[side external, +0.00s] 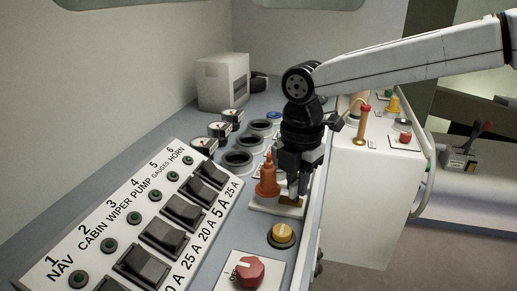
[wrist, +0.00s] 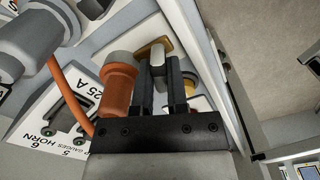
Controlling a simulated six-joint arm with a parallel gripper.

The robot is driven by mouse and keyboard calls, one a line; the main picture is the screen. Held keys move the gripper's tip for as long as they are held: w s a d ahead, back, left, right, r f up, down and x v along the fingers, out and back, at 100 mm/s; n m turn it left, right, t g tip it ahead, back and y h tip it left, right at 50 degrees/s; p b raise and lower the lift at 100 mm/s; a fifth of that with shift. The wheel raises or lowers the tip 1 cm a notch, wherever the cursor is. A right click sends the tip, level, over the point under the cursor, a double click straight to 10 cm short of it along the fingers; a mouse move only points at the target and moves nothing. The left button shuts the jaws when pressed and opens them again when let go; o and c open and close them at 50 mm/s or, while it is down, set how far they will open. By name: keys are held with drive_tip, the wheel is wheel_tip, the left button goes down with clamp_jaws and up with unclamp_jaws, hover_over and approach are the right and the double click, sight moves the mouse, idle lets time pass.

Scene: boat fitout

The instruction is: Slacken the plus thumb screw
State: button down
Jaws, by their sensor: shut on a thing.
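My gripper (side external: 298,187) points down at the small pale base plate (side external: 285,209) near the panel's right edge. In the wrist view its two dark fingers (wrist: 166,90) are close together, shut on what appears to be the plus thumb screw, mostly hidden between them. A tan piece (wrist: 150,48) shows just beyond the fingertips. An orange boot (side external: 267,181) stands upright beside the fingers on the same plate. It also shows in the wrist view (wrist: 118,88), left of the fingers, with an orange cable (wrist: 69,92) nearby.
A yellow button (side external: 282,235) and a red rotary knob (side external: 248,271) sit in front of the plate. A labelled switch panel (side external: 105,228) with several black rockers is to the left. Round sockets (side external: 238,160) and gauges lie behind. The panel's edge drops off at right.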

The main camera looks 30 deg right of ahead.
sight(297, 181)
drive_tip(key=n, duration=0.5)
idle(0.4)
drive_tip(key=c, duration=0.6)
unclamp_jaws()
drive_tip(key=shift+c, duration=0.2)
drive_tip(key=shift+r, duration=0.15)
drive_tip(key=shift+r, duration=3.8)
